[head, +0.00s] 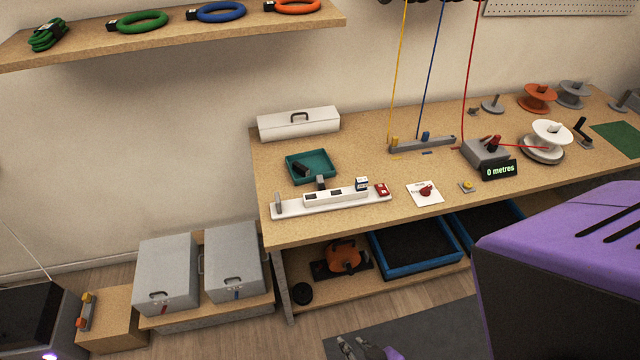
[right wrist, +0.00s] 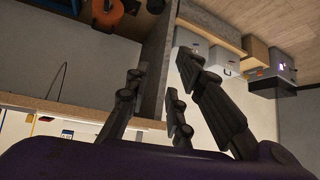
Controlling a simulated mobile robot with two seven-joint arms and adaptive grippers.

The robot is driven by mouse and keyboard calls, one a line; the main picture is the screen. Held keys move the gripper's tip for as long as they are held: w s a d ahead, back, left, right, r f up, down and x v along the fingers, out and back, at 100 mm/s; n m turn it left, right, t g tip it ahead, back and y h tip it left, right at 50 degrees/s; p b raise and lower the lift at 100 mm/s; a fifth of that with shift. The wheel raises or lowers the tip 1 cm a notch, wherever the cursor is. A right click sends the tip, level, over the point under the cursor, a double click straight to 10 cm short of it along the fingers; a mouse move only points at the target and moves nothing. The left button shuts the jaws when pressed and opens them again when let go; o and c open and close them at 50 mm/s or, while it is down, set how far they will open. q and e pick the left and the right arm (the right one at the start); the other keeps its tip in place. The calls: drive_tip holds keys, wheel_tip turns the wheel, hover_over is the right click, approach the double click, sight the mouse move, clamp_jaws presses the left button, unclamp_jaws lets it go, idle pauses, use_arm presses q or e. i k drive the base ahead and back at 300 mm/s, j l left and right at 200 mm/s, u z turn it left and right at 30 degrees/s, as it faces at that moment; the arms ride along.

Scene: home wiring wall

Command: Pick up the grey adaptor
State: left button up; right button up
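I cannot single out the grey adaptor for sure. A small dark grey block (head: 320,183) stands at the back edge of the white socket strip (head: 345,196) on the bench. A lighter grey upright piece (head: 278,203) stands at the strip's left end. My right gripper (right wrist: 160,78) has its fingers spread in the right wrist view, with nothing seen between them. A gripper, seemingly the right one, shows partly at the bottom of the head view (head: 362,347), in front of the bench and well apart from the strip. My left gripper is not in view.
A teal tray (head: 290,168) holding a black item sits behind the strip. A white toolbox (head: 300,123), a red piece (head: 383,190) and a white card (head: 424,194) are nearby. Blue crates (head: 405,270) stand under the bench (head: 262,180). Grey boxes (head: 165,270) stand left of it.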

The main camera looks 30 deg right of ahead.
sight(320, 183)
drive_tip(key=i+j, duration=0.2)
drive_tip(key=i, duration=0.15)
drive_tip(key=i+z, duration=0.1)
drive_tip(key=z, duration=1.25)
